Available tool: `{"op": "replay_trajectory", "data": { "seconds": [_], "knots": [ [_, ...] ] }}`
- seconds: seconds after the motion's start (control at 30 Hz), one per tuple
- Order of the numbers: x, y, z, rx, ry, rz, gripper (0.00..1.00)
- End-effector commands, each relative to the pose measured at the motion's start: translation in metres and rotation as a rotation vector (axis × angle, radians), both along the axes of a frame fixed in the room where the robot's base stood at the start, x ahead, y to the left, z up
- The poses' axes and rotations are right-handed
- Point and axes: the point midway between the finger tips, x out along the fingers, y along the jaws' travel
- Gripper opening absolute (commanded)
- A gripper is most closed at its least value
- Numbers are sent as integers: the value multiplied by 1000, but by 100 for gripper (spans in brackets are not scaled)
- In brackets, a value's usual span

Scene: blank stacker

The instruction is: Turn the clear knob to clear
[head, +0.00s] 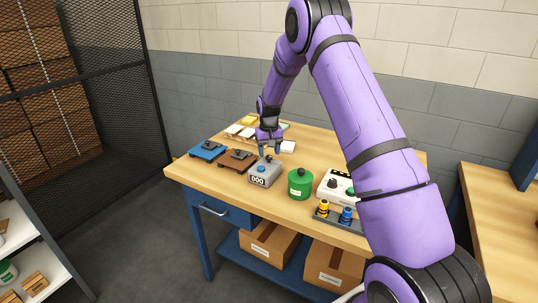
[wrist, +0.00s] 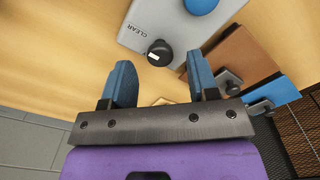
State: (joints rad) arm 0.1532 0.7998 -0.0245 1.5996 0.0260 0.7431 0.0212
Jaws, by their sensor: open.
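A grey counter box (head: 262,181) with a "000" display stands on the wooden table in the head view. In the wrist view its grey top (wrist: 168,22) carries the printed word CLEAR and a round blue button (wrist: 200,4). The clear knob (wrist: 160,53) is black with a white mark, beside the word CLEAR. My gripper (wrist: 162,78) is open and empty, its two blue-grey fingers spread. The knob appears between the fingertips in the picture; I cannot tell any contact. In the head view my gripper (head: 276,147) is above the box's far edge.
A green canister (head: 300,185) stands right of the box, then a white box (head: 333,187) with a black knob. Brown (head: 238,161) and blue (head: 207,151) plates lie left. Yellow and blue pieces sit on a dark holder in front. Pale items lie behind.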

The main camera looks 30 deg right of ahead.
Motion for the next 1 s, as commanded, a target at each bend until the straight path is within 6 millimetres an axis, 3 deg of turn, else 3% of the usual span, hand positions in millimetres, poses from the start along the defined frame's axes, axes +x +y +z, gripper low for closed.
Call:
{"op": "replay_trajectory", "data": {
  "seconds": [0.2, 0.43, 0.63, 1.0],
  "knots": [
    [1, 0, 43, -1, -4, 0, 54],
    [1, 0, 77, -1, -3, 0, 54],
    [0, 0, 89, 0, -1, 0, 54],
    [0, 0, 89, 0, -1, 0, 54]
  ]
}}
